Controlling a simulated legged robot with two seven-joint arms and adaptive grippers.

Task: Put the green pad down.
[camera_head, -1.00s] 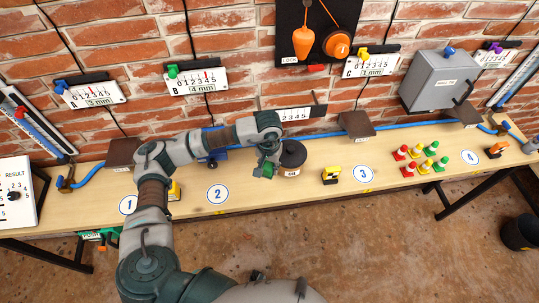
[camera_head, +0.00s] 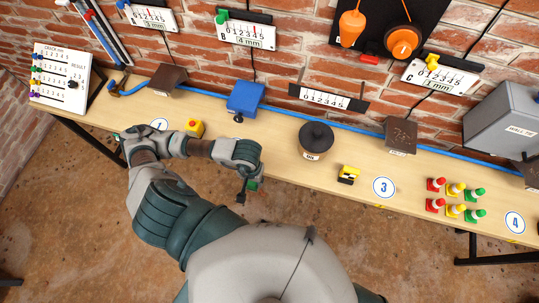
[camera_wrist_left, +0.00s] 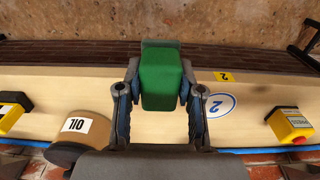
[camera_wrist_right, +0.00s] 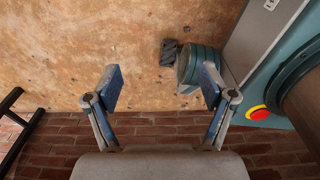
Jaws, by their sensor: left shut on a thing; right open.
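The green pad (camera_wrist_left: 162,78) is a block held between the two fingers of my left gripper (camera_wrist_left: 158,92) in the left wrist view. In the head view the pad (camera_head: 253,185) is small and partly hidden by my left gripper (camera_head: 247,184), near the bench's front edge. The wooden bench (camera_head: 275,160) shows behind the pad in the left wrist view; I cannot tell the height of the pad above it. My right gripper (camera_wrist_right: 161,86) is open and empty in the right wrist view, with floor and brick behind it.
A black-topped OIL pot (camera_head: 316,140) stands right of my left gripper.

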